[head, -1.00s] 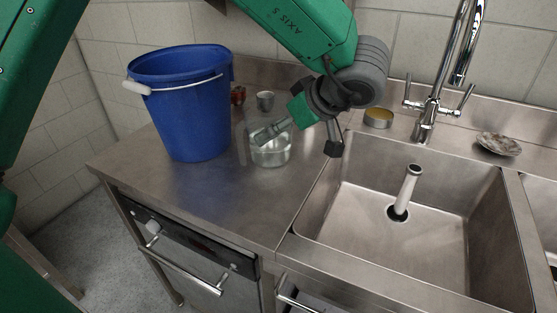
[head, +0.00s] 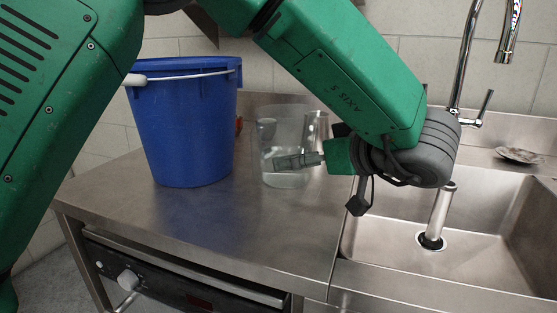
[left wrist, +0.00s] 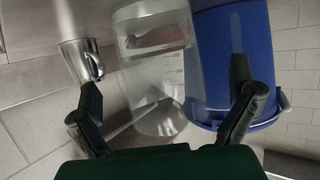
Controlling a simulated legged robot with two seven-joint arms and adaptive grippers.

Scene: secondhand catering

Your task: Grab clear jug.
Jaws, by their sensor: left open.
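The clear jug (head: 285,176) stands upright on the steel counter, right of the blue bucket. It is see-through, with faint red marks on its wall in the left wrist view (left wrist: 168,75). My left gripper (head: 290,161) comes at it from the right, about level with its lower half. Its fingers are open, one on each side of the jug in the left wrist view (left wrist: 166,88). In the head view one finger crosses the jug's near side. I cannot tell whether either finger touches it. My right gripper is not in view.
The blue bucket (head: 190,130) stands close to the jug's left. A metal mug (head: 316,125) stands behind it, also seen in the wrist view (left wrist: 82,60). The sink (head: 480,225), with a standpipe (head: 441,212), lies right. Free counter (head: 225,215) lies in front.

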